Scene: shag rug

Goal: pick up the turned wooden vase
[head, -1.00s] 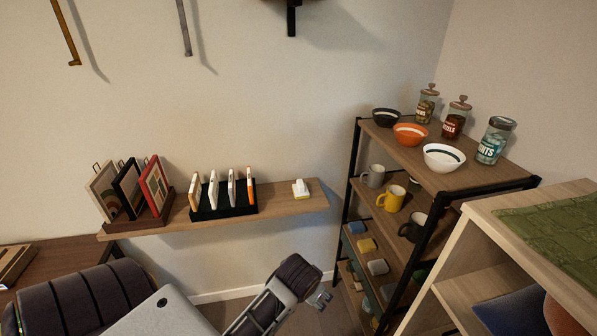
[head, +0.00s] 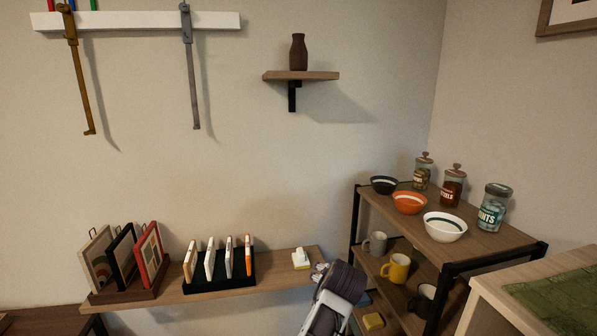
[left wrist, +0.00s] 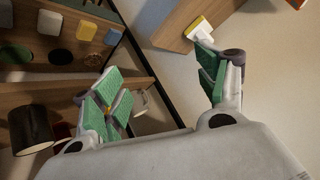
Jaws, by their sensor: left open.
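The turned wooden vase (head: 298,52) is dark brown and stands upright on a small wall shelf (head: 275,76) high in the head view. My left gripper (head: 320,268) is at the bottom of the head view, well below the vase, near the right end of the long shelf. In the left wrist view my left gripper (left wrist: 165,95) has its green-padded fingers spread apart with nothing between them. The vase does not show in the left wrist view. My right gripper is in neither view.
The long low shelf (head: 170,292) holds picture frames, a black rack (head: 220,277) and a small white and yellow item (head: 300,258). A shelving unit (head: 470,251) with bowls, jars and mugs stands at the right. Two hanging bars (head: 82,80) are left of the vase.

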